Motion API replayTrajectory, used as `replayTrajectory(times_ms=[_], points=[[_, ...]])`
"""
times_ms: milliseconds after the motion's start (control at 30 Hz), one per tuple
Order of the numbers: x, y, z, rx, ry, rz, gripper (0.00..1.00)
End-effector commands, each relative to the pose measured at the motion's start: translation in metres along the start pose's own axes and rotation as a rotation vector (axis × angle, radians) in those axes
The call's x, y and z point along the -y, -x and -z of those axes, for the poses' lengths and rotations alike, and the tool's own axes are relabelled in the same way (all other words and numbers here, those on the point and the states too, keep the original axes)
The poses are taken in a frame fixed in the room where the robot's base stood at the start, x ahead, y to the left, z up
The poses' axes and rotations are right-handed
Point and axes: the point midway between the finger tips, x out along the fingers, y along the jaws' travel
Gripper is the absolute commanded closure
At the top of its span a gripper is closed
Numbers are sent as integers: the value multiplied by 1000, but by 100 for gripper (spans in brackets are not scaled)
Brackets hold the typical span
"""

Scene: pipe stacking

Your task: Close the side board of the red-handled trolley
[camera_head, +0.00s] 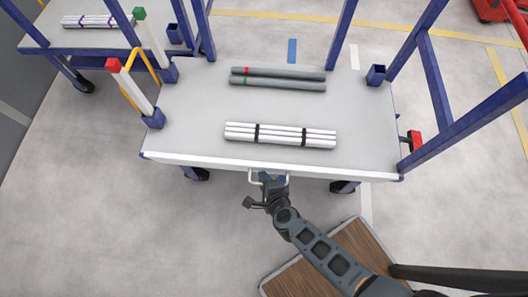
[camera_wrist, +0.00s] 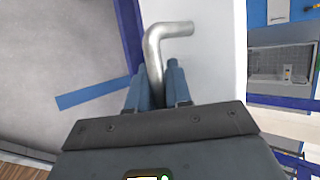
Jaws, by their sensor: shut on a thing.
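The trolley (camera_head: 195,125) has a grey deck and blue posts. A red-topped white lever (camera_head: 132,88) stands at its left end, and a red part (camera_head: 415,140) shows at its right. The white side board (camera_head: 215,163) shows as a narrow strip along the near edge; its exact angle is unclear. It also shows in the wrist view (camera_wrist: 210,65). My gripper (camera_head: 272,180) is at the middle of this edge, shut on the board's bent metal handle (camera_head: 254,177). In the wrist view, the handle (camera_wrist: 170,32) rises between the blue fingers (camera_wrist: 158,80).
On the deck lie a strapped bundle of white pipes (camera_head: 280,135) and two grey pipes (camera_head: 278,79). Another trolley (camera_head: 65,38) stands at the upper left. A wooden-topped platform (camera_head: 310,270) is below right. The floor at the lower left is clear.

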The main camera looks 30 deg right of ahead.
Motion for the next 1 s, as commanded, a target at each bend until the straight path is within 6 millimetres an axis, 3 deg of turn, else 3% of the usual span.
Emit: replayTrajectory(times_ms=[33, 367, 400, 600, 1000], points=[[14, -4, 3, -9, 4, 25, 100], [15, -4, 3, -10, 3, 25, 100], [15, -4, 3, -10, 3, 25, 79], [11, -2, 3, -8, 4, 17, 60], [16, 23, 1, -2, 1, 6, 60]])
